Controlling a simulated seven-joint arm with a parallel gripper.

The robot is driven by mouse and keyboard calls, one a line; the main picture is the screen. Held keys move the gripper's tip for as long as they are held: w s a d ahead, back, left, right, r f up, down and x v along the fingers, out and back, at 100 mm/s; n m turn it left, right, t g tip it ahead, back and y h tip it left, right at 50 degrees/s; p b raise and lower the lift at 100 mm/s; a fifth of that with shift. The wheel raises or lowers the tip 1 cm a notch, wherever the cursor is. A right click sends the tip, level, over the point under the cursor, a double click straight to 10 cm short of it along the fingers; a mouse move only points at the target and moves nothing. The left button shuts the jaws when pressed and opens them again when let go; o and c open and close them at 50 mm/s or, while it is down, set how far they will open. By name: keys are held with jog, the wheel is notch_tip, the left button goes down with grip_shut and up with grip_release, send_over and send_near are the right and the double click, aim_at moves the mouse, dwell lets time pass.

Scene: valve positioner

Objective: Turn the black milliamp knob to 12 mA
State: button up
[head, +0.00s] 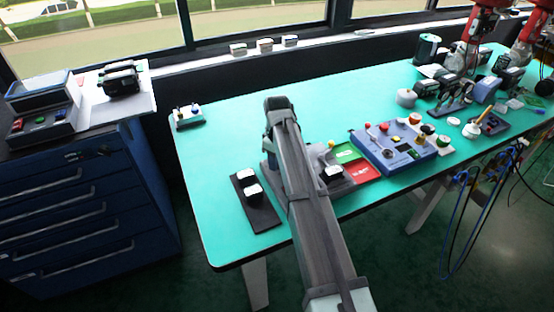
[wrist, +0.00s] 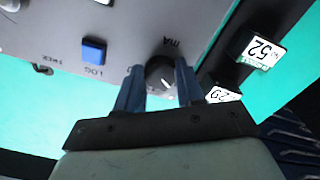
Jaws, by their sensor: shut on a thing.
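The black milliamp knob (wrist: 158,70) stands on a grey panel (wrist: 118,22) in the wrist view, beside the printed letters "mA". A short white mark shows on the knob's face. My gripper (wrist: 159,78) has its two blue fingers on opposite sides of the knob, shut on it. In the head view my own arm covers the knob and the fingers. Part of the grey panel (head: 358,168) shows to the right of my arm there. I cannot read a milliamp value in either view.
A blue button (wrist: 94,50) labelled "LOG" is left of the knob. Number tags "52" (wrist: 264,52) and "29" (wrist: 222,95) stand on dark mounts at right. In the head view a blue instrument box (head: 393,147) stands further right. The left back of the green table is mostly clear.

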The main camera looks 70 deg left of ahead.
jog(key=m, duration=1.1)
jog(key=shift+s, duration=0.1)
dwell(0.5)
jog(key=o, duration=1)
jog(key=shift+o, duration=0.2)
jog(key=shift+r, duration=0.1)
notch_tip(320, 180, up, 14)
jog(key=shift+f, duration=0.2)
